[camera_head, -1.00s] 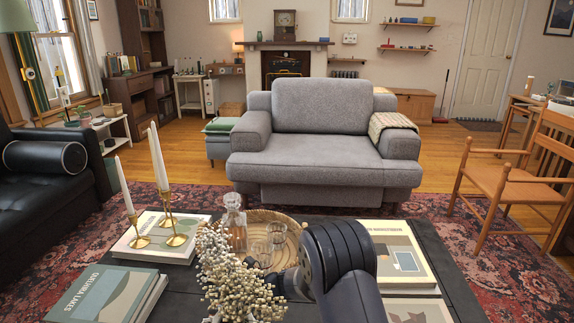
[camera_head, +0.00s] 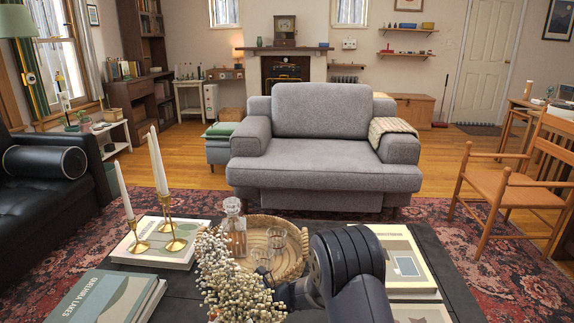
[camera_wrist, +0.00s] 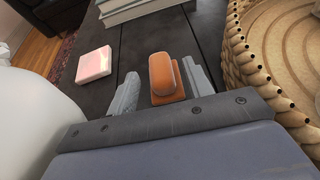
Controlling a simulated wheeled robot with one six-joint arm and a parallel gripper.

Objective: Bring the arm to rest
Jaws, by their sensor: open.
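My gripper (camera_wrist: 162,88) is open over the dark coffee table, its two grey fingers apart. An orange block-like object (camera_wrist: 165,72) shows between and just beyond the fingers in the wrist view. There are gaps on both sides, and I cannot tell how far below the fingers it is. In the head view my dark arm reaches over the front of the coffee table (camera_head: 442,262), bent at a rounded joint. My gripper is hidden there behind the arm and the dried flowers.
A woven tray (camera_head: 297,247) holds a glass decanter (camera_head: 235,228) and glasses. Dried flowers (camera_head: 230,278), brass candlesticks (camera_head: 172,236) and books (camera_head: 108,296) stand close by. The wrist view shows a pink-and-white box (camera_wrist: 94,64). A grey armchair (camera_head: 325,165) stands beyond the table.

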